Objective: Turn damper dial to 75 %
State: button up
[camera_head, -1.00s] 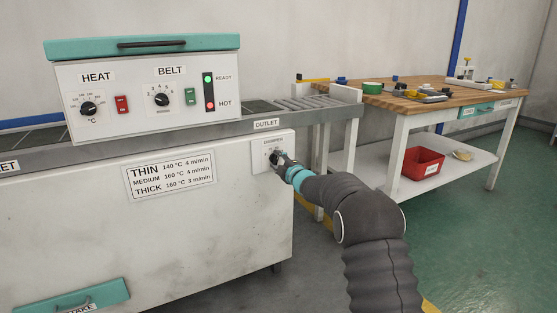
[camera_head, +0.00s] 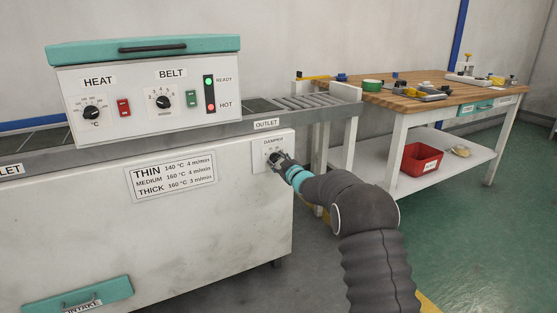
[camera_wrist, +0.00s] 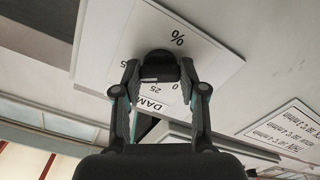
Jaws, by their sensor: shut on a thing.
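The black damper dial (camera_wrist: 158,62) sits on a white plate (camera_wrist: 208,62) labelled DAMPER and %. The wrist view shows it upside down, with the marks 0 and 25 beside the dial. My gripper (camera_wrist: 158,76) is shut on the dial, one finger on each side. In the head view my gripper (camera_head: 279,162) covers most of the dial on the damper plate (camera_head: 259,152), low on the machine's right end. The dial's pointer setting cannot be read.
Above stands a control box (camera_head: 150,90) with HEAT and BELT knobs and lit green and red lamps. The outlet conveyor (camera_head: 300,105) runs above the damper plate. A wooden workbench (camera_head: 440,92) with tools and a red bin (camera_head: 421,158) stands to the right.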

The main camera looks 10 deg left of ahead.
jog(key=shift+r+m, duration=0.1)
jog(key=shift+m, duration=0.2)
jog(key=o, duration=1.1)
jog(key=shift+o, duration=0.2)
jog(key=shift+d, duration=0.1)
jog(key=v, duration=1.2)
